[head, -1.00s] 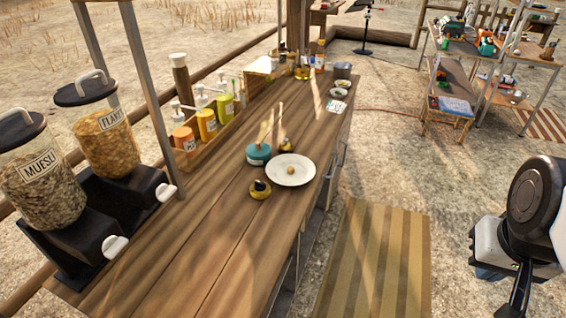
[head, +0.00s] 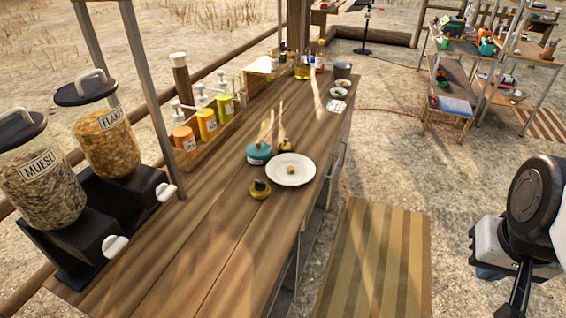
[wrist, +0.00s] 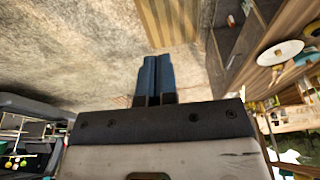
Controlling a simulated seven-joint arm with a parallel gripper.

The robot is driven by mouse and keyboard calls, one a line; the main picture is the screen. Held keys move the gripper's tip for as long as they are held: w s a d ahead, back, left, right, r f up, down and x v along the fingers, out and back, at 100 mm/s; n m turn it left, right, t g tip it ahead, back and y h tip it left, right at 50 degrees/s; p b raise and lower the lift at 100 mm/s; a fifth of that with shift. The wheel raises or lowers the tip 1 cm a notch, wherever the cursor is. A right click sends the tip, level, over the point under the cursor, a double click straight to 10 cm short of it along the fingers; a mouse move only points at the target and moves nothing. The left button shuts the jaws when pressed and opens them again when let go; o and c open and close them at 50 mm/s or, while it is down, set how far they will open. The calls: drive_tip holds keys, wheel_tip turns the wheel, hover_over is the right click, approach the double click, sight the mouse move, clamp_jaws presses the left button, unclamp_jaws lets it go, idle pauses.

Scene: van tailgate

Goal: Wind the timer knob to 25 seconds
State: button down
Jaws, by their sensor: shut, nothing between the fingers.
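No part is clearly readable as a timer dial or its numbers. A small round yellow-and-black object (head: 260,189) sits on the wooden counter (head: 215,215), in front of a white plate (head: 291,171); it may be the timer, but I cannot tell. A similar small dark-and-yellow object (head: 286,145) stands behind the plate. My gripper (wrist: 153,75) shows in the wrist view with its two blue fingers together and empty, over bare ground and well away from the counter. The plate also shows in the wrist view (wrist: 281,52), at the upper right.
Cereal dispensers (head: 107,139) and a bottle rack (head: 206,140) line the counter's far side. A striped mat (head: 374,262) lies on clear ground before the counter.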

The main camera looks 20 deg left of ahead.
drive_tip(key=c, duration=1.8)
unclamp_jaws()
drive_tip(key=shift+c, duration=0.2)
drive_tip(key=o, duration=0.4)
drive_tip(key=shift+w, duration=0.1)
drive_tip(key=shift+o, duration=0.6)
drive_tip(key=shift+w+a+r, duration=0.15)
drive_tip(key=shift+w+a, duration=0.05)
drive_tip(key=shift+w, duration=0.05)
drive_tip(key=w+a+f+m+g, duration=0.15)
drive_tip(key=w+a+m, duration=0.85)
drive_tip(key=w+a, duration=1.15)
drive_tip(key=w+a+f+m, duration=0.2)
drive_tip(key=a+f+m, duration=0.1)
drive_tip(key=a, duration=0.7)
drive_tip(key=w+a+f+m, duration=0.2)
drive_tip(key=a+f, duration=0.4)
drive_tip(key=a, duration=0.3)
drive_tip(key=w+a+f+m+g, duration=0.1)
drive_tip(key=a+f, duration=0.4)
drive_tip(key=a, duration=0.5)
drive_tip(key=shift+w+a+m, duration=0.2)
drive_tip(key=shift+w+m, duration=0.2)
drive_tip(key=shift+m, duration=0.25)
drive_tip(key=shift+w+a+m, duration=0.15)
drive_tip(key=shift+w+m, duration=0.2)
drive_tip(key=shift+m, duration=0.3)
